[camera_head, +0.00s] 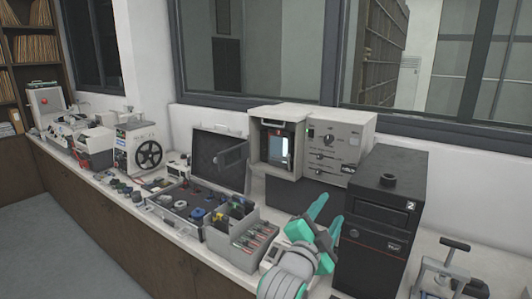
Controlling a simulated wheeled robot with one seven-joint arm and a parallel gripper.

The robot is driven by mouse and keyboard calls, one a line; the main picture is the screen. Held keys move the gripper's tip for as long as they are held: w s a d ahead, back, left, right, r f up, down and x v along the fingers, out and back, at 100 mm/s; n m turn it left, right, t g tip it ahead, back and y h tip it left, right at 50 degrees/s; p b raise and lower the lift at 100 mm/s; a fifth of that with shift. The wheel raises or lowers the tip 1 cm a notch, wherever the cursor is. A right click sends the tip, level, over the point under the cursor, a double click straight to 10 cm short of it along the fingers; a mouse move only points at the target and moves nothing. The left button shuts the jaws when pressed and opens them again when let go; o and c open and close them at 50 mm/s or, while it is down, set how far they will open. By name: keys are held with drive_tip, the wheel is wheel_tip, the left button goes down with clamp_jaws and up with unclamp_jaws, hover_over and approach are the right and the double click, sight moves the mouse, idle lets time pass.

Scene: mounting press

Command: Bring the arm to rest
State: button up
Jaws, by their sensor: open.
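My gripper (328,215) shows at the lower middle right, with grey and teal links below it and two teal fingers pointing up and away. The fingers are apart with a gap between them, and I see nothing held there. It is over the bench in front of the grey-white press unit (340,140), just left of the tall black cabinet (385,205). The press unit has an opening with a lit bluish cylinder (284,150) and a panel with knobs. Part of the bench is hidden behind my arm.
An open black case (190,205) and a grey bin (250,238) with small tools stand left of my gripper. A machine with a black wheel (148,154) is farther left. A clamp-like metal stand (447,265) is at the right. The floor (60,260) at the left is clear.

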drive_tip(key=s+a+f+n+t+y, duration=0.1)
drive_tip(key=s+a+f+n+y, duration=0.15)
drive_tip(key=s+f+n, duration=0.55)
drive_tip(key=s+a+f+n+y, duration=0.1)
drive_tip(key=s+a+f+y, duration=0.2)
drive_tip(key=f, duration=0.9)
drive_tip(key=s+a+f+n+t+y, duration=0.1)
drive_tip(key=s+a+f+n+y, duration=0.1)
drive_tip(key=s+f+n, duration=0.6)
drive_tip(key=s+a+f+g, duration=0.1)
drive_tip(key=s+a+f, duration=0.1)
drive_tip(key=s, duration=0.7)
drive_tip(key=s+a+f+g+y, duration=0.1)
drive_tip(key=s+a+f, duration=0.2)
drive_tip(key=s, duration=0.7)
drive_tip(key=s+a+f+y, duration=0.1)
drive_tip(key=s+a+f, duration=0.2)
drive_tip(key=s, duration=0.7)
drive_tip(key=shift+s+a+f+g, duration=0.15)
drive_tip(key=shift+s+f+g, duration=0.1)
drive_tip(key=shift+f+g, duration=0.2)
